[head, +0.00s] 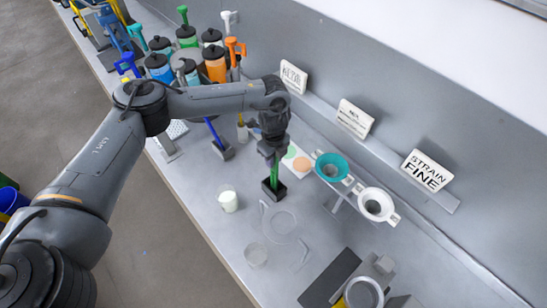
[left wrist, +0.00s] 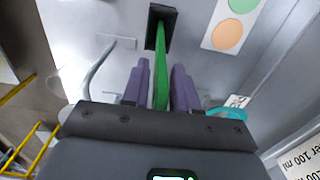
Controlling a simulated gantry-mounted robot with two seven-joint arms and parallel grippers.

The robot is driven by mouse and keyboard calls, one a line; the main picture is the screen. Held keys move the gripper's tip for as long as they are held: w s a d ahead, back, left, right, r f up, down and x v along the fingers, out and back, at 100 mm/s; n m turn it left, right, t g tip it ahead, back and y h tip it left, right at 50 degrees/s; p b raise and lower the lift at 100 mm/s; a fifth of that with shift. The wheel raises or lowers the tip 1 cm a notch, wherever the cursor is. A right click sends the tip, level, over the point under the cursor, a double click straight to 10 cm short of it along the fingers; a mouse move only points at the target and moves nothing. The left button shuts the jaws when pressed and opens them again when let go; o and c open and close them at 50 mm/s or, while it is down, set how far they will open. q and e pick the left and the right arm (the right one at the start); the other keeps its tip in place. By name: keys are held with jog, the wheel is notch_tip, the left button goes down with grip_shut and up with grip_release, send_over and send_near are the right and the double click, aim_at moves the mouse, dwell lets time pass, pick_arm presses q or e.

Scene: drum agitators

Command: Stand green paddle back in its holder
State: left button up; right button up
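The green paddle (head: 274,173) stands roughly upright, its lower end in the small black holder (head: 268,189) on the bench. My left gripper (head: 271,154) is over the holder, pointing down, around the paddle's upper part. In the left wrist view the green paddle (left wrist: 159,68) runs between the two purple fingers of my left gripper (left wrist: 160,75) and into the black holder (left wrist: 172,17). The fingers look close against the paddle. The paddle's lower end is hidden inside the holder. My right gripper does not show.
A white cup (head: 228,202) stands left of the holder. A teal funnel (head: 331,167) and a white funnel (head: 376,205) stand to its right. Behind are a card with coloured dots (head: 297,162) and a blue-handled paddle (head: 214,131). Several bottles (head: 215,68) crowd the far left.

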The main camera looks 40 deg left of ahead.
pick_arm(q)
jog(key=shift+o, duration=1.1)
notch_tip(320, 180, up, 9)
jog(key=shift+r, duration=0.2)
jog(key=shift+r+p, duration=0.3)
jog(key=shift+r, duration=0.4)
jog(key=shift+d, duration=0.1)
